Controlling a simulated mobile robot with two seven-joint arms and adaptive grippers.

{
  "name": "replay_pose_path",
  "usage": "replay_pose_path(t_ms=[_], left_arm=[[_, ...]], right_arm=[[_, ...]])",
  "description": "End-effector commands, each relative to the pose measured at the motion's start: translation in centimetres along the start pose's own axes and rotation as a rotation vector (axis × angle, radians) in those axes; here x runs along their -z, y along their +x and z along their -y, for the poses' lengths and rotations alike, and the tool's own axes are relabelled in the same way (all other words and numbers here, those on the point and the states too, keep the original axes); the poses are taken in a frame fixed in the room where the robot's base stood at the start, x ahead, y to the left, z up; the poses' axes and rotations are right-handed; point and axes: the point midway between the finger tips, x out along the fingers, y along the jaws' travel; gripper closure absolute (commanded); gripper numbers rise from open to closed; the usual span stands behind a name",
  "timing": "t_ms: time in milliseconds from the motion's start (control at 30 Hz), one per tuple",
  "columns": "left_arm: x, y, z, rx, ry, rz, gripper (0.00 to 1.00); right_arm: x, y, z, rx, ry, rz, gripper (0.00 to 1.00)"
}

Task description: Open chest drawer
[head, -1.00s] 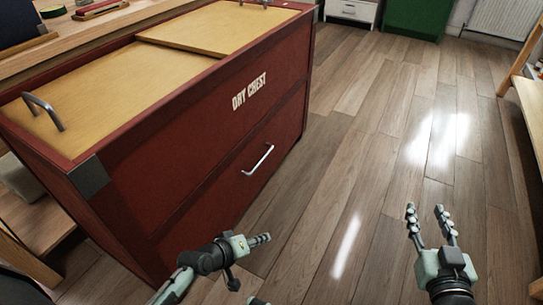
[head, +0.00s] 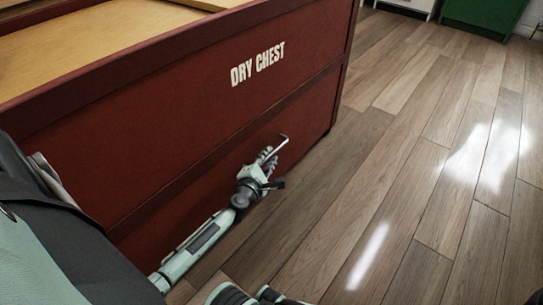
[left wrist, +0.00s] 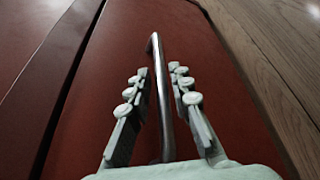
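The dark red dry chest (head: 190,100) fills the left and middle of the head view. Its lower drawer front (head: 315,110) looks flush with the chest. The metal bar handle (head: 284,142) is partly hidden behind my left gripper (head: 268,156). In the left wrist view the handle (left wrist: 156,60) runs between the two fingers of the left gripper (left wrist: 159,72). The fingers are open, one on each side of the bar, with visible gaps. My right gripper is not clearly in view.
The wooden floor (head: 400,150) right of the chest is clear. A green cabinet (head: 480,15) and a white drawer unit (head: 408,5) stand at the far back.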

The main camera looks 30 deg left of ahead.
Motion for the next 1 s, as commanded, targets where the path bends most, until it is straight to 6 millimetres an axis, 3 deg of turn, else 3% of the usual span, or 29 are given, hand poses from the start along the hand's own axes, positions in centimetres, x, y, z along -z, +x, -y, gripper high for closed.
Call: replay_pose_path(t_ms=[167, 433, 633, 1000], left_arm=[[0.0, 1.5, 0.1, 0.001, -0.001, 0.000, 0.80], [0.0, 1.7, 0.0, 0.001, 0.000, 0.000, 0.80], [0.0, 1.7, 0.0, 0.001, 0.001, 0.001, 1.00], [0.0, 1.7, 0.1, 0.001, 0.001, 0.001, 1.00]], right_arm=[[-0.1, 0.0, 0.0, 0.009, -0.002, -0.007, 0.60], [-0.1, 0.1, 0.0, 0.011, -0.002, -0.009, 0.60], [-0.1, 0.1, 0.0, 0.011, -0.003, -0.008, 0.60], [-0.1, 0.1, 0.0, 0.011, -0.003, -0.008, 0.60]])
